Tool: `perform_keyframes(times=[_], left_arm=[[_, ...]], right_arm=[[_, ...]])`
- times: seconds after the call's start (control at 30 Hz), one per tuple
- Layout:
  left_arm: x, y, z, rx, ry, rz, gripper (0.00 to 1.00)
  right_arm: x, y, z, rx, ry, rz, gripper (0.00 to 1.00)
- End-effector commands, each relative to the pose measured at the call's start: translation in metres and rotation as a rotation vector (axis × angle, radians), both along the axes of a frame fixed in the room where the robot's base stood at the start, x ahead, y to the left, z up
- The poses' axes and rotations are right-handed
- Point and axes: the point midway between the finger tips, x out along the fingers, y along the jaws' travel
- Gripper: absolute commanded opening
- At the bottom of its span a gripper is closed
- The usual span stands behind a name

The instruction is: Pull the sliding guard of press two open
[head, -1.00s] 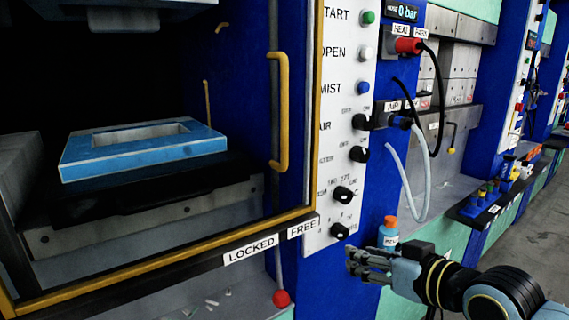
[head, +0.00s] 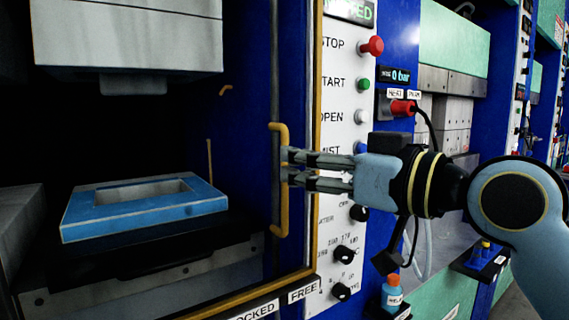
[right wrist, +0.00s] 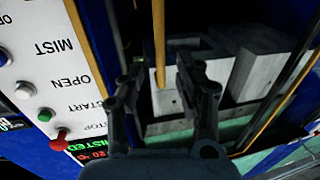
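The sliding guard of the press is a see-through panel in a yellow frame (head: 318,120) in front of the dark press opening. Its upright yellow handle (head: 284,222) is near the guard's right side, and it also shows in the right wrist view (right wrist: 158,40). My right gripper (head: 288,167) is at the handle's middle, reaching in from the right. In the right wrist view the fingers (right wrist: 160,75) are apart, with the handle bar between their tips and a gap on either side. My left gripper is out of view.
A white control panel (head: 340,110) with buttons and knobs stands right of the guard. LOCKED and FREE labels (head: 302,292) are along the lower edge. A blue frame-shaped block (head: 110,222) lies inside the press. A blue bottle (head: 392,297) with an orange cap stands below my right arm.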

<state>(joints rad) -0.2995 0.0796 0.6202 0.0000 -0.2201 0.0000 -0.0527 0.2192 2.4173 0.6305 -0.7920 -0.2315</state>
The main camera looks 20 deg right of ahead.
Motion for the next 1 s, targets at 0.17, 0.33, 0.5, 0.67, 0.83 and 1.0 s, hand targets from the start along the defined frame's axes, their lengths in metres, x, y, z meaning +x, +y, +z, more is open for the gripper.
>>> perform_keyframes(times=[0.17,0.33,0.5,0.67,0.83,1.0], left_arm=[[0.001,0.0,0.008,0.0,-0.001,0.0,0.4],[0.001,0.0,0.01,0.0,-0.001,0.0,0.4],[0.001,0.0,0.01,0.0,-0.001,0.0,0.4],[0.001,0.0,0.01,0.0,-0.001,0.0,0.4],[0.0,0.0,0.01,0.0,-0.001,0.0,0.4],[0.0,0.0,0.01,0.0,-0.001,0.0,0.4]], right_arm=[[0.025,0.013,0.003,0.005,0.0,0.001,0.34],[0.038,0.019,0.001,0.001,0.0,0.001,0.34],[0.04,0.021,0.0,0.0,0.001,0.001,0.34],[0.04,0.02,0.0,0.0,0.001,0.001,0.33],[0.04,0.02,0.0,0.0,0.001,0.001,0.11],[0.04,0.02,0.0,0.0,0.001,0.001,0.0]])
